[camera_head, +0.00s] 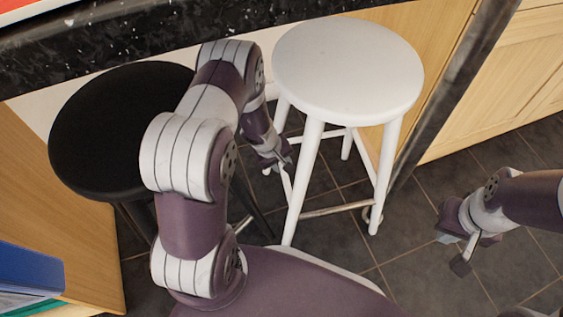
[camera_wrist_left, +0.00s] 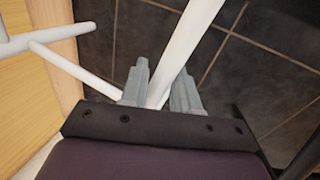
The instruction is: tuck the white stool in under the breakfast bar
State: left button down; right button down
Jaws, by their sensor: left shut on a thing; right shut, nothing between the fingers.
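The white stool (camera_head: 347,68) stands upright on the floor at the upper middle of the head view. Its whole round seat shows, beside the front edge of the dark granite breakfast bar (camera_head: 130,38). My left gripper (camera_head: 279,160) is low beside the stool's left legs. In the left wrist view, its fingers (camera_wrist_left: 163,85) are shut on a white stool leg (camera_wrist_left: 190,40). In the head view my arm partly covers the space between the stools. My right gripper (camera_head: 465,252) is shut and empty, over the floor at the right, apart from the stool.
A black stool (camera_head: 112,130) stands left of the white one, partly behind my left arm. A dark post (camera_head: 452,95) and wooden cabinets (camera_head: 500,85) are close on the white stool's right. A blue object (camera_head: 28,270) is at lower left.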

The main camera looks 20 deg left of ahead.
pick_arm(q)
jog(key=shift+w+a+r, duration=0.1)
jog(key=shift+w+r, duration=0.05)
jog(key=shift+w, duration=0.1)
jog(key=c, duration=0.8)
grip_release()
jog(key=shift+o, duration=0.2)
jog(key=shift+s, duration=0.15)
jog(key=p+v, duration=0.7)
jog(key=v, duration=0.5)
